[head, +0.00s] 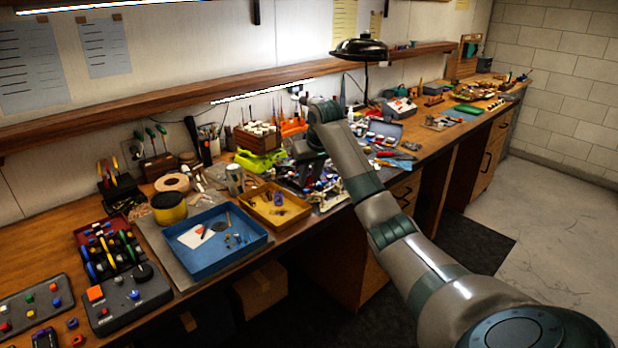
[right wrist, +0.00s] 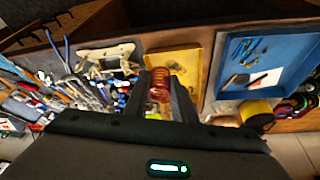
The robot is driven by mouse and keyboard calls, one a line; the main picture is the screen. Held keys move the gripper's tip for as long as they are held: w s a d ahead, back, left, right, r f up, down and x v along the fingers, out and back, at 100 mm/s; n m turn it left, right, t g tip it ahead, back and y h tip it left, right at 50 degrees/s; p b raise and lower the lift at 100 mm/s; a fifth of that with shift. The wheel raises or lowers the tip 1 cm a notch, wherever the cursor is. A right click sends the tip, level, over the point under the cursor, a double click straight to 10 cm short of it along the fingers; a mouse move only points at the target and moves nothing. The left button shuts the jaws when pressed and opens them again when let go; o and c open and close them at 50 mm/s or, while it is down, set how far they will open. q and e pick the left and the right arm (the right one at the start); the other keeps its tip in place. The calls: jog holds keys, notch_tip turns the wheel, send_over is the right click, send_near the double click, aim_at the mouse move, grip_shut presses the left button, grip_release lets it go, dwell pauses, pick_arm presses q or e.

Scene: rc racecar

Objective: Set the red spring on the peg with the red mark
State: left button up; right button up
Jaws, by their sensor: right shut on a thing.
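The red spring (right wrist: 159,84) shows in the right wrist view between the two dark fingers of my right gripper (right wrist: 162,96). The gripper is shut on it and holds it above the bench, close to the yellow tray. In the head view my right arm comes in from the lower right and reaches over the bench; the fingers and the spring cannot be made out there. A pale metal frame-like part (right wrist: 105,56) lies left of the spring in the right wrist view. I cannot make out a peg with a red mark in either view. My left gripper is not in view.
A yellow tray (head: 248,209) and a blue tray (head: 196,277) with small parts stand on the wooden bench. Tools and parts crowd the bench behind my arm. A black control box (head: 118,308) is at the lower left. A shelf (head: 180,107) runs along the wall.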

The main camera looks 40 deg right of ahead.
jog(key=s+a+r+n+b, duration=0.2)
jog(key=a+b, duration=0.1)
jog(key=a, duration=2.1)
pick_arm(q)
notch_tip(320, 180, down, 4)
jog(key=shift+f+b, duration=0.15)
jog(key=shift+b, duration=0.5)
pick_arm(e)
jog(key=s+a+f, duration=0.3)
jog(key=s+a, duration=0.4)
jog(key=a, duration=0.1)
jog(key=s+a+f+n+y, duration=0.1)
jog(key=s+a+f, duration=0.2)
jog(key=s+a, duration=0.4)
jog(key=shift+a+f, duration=0.15)
jog(key=shift+a, duration=0.45)
